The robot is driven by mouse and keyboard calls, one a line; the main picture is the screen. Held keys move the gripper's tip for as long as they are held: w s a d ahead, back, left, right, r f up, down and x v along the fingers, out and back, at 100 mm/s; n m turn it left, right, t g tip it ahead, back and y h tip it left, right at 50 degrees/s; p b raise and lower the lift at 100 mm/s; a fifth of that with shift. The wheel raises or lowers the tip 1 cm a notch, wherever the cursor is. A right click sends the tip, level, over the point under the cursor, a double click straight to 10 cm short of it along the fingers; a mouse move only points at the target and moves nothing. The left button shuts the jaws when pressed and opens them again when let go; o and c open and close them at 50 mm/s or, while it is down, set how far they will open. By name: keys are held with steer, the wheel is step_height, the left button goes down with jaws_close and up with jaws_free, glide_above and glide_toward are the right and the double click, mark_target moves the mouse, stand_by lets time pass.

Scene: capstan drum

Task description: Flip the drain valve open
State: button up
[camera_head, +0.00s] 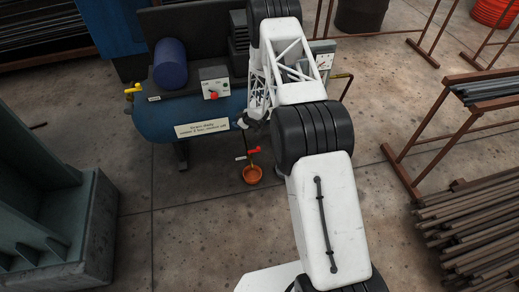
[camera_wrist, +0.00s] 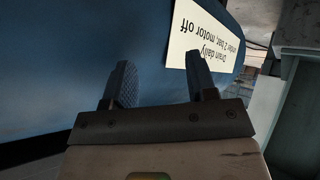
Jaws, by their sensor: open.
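The drain valve, with a red handle (camera_head: 254,152), shows under the right end of a blue tank (camera_head: 160,123) in the head view. An orange cup (camera_head: 252,174) is on the floor beneath it. My gripper (camera_head: 246,123) is beside the tank's right end, just above the valve, partly hidden by my arm. In the wrist view my gripper (camera_wrist: 161,70) is open, its two fingers apart with nothing between them. They point at the blue tank wall, and the right finger overlaps the white drain label (camera_wrist: 208,38). The valve handle does not show in the wrist view.
A yellow-handled valve (camera_head: 132,90) is at the tank's left end. A control box with a red knob (camera_head: 213,92) sits on top. A green-grey metal block (camera_head: 88,235) stands at left, and a rack of rods (camera_head: 475,225) at right. The floor in front is open.

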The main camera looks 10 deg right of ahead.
step_height(320, 180, down, 10)
steer(key=s+a+y, duration=0.1)
steer(key=s, duration=0.1)
steer(key=m+t+y, duration=0.1)
steer(key=m+y, duration=0.1)
steer(key=m, duration=0.1)
glide_toward(259, 148)
steer(key=shift+w+a+f, duration=0.4)
steer(key=shift+w+f, duration=0.35)
steer(key=shift+w+a+f, duration=0.1)
steer(key=shift+a, duration=0.05)
steer(key=shift+x, duration=3.8)
